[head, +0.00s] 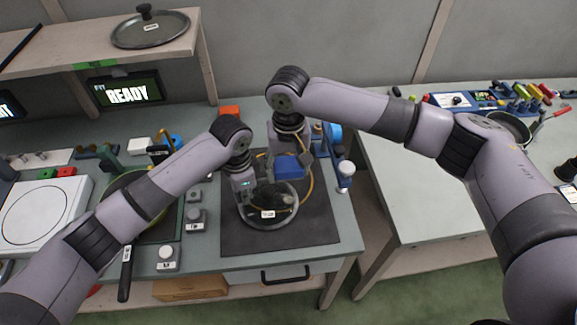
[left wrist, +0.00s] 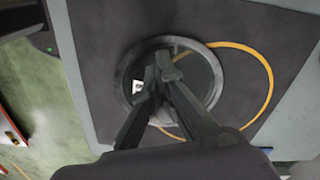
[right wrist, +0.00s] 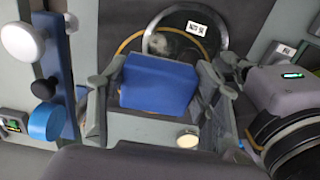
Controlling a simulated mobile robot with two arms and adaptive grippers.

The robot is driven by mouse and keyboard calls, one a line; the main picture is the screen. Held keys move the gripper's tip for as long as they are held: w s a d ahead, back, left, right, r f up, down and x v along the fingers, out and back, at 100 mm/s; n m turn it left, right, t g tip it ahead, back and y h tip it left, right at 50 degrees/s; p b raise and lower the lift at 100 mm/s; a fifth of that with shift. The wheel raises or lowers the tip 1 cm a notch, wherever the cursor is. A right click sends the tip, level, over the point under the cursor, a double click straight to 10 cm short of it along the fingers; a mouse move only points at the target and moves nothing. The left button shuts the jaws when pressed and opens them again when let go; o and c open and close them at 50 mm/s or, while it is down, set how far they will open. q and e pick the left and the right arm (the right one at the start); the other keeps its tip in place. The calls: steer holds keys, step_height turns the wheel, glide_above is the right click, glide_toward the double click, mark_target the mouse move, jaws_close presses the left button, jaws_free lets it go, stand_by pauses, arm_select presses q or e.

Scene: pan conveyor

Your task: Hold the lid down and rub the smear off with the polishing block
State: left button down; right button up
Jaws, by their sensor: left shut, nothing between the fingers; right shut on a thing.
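The round metal lid (head: 269,224) with a white label lies on a dark mat (head: 318,230). A pale, cloudy smear (right wrist: 160,43) shows on it in the right wrist view. My left gripper (left wrist: 163,68) is shut and empty, its fingertips over the lid; contact cannot be made out. The fingers hide part of the lid in the left wrist view. My right gripper (right wrist: 158,70) is shut on the blue polishing block (right wrist: 160,88), beside the lid's far edge. The block (head: 288,168) also shows in the head view; whether it touches the lid is unclear.
A blue stand with a white knob (head: 346,169) is right of the mat. Small grey weights (head: 195,217) and a green pan (head: 148,212) stand left. Another lid (head: 150,30) rests on the shelf.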

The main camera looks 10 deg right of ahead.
mark_target(248, 209)
arm_select(q)
steer(key=shift+f, duration=1.75)
